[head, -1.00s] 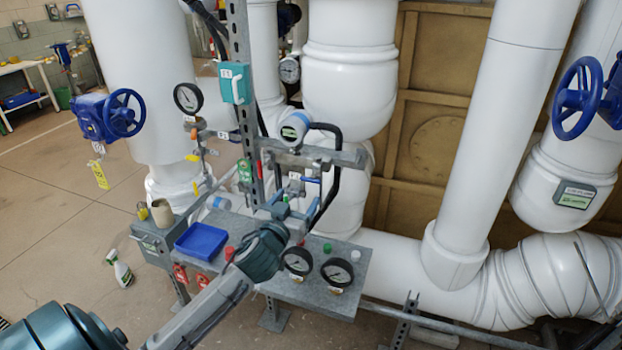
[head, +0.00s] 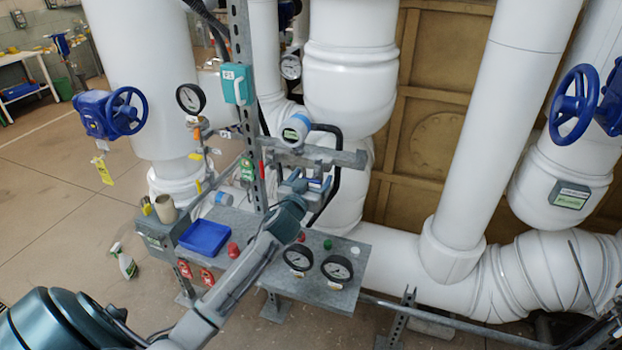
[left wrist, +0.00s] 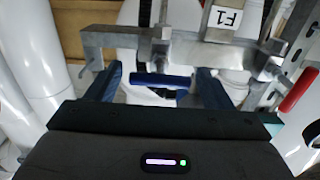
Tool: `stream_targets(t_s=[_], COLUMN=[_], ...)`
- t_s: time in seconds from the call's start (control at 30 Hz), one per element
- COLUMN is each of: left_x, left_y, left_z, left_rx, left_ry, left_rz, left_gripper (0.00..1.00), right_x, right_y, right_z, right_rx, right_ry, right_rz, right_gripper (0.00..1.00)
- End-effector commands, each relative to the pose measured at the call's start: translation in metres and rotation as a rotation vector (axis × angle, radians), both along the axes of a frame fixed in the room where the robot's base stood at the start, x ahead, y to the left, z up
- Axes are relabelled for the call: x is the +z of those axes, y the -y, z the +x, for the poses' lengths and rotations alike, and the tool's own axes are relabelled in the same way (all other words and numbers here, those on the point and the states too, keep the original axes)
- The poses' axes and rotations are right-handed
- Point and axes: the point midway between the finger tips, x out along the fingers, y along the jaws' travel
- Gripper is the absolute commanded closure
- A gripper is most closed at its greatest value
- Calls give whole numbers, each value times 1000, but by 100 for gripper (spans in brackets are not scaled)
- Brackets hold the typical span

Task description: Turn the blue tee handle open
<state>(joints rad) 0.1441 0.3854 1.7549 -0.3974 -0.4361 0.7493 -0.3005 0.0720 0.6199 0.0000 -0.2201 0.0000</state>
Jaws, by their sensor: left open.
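The blue tee handle (left wrist: 160,80) is a short blue bar lying crosswise below a grey metal valve manifold (left wrist: 120,42) in the left wrist view. My left gripper (left wrist: 158,85) is open, with one blue-padded finger off each end of the bar. Narrow gaps show between the fingers and the handle, though depth is hard to judge. In the head view my left gripper (head: 308,182) is up at the manifold under the grey bar, and it partly hides the handle there. My right gripper is not in view.
A grey shelf (head: 340,298) below my left arm carries two black-rimmed gauges (head: 298,257), a blue tray (head: 204,239) and small coloured caps. A perforated upright post (head: 243,130) stands just left of the manifold. Thick white pipes (head: 348,70) stand behind. A red lever (left wrist: 298,90) is close on the right in the wrist view.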

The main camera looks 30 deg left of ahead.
Motion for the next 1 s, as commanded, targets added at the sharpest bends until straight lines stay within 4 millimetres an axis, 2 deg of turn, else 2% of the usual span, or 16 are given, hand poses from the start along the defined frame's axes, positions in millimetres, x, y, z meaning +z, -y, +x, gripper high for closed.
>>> stream_targets(t_s=[0.03, 0.27, 0.63, 1.0], left_x=[0, 0, -3, -6], left_y=[0, 0, 0, -2], left_z=[0, 0, 0, 0], left_rx=[0, 0, 0, 0], left_ry=[0, 0, 13, 76], left_rz=[0, -1, -48, -308], left_gripper=[25, 70, 70, 70], right_x=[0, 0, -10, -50], right_y=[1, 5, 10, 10], right_z=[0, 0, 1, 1], right_rx=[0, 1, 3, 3], right_ry=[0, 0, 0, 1], right_rz=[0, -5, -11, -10], right_gripper=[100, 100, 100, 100])
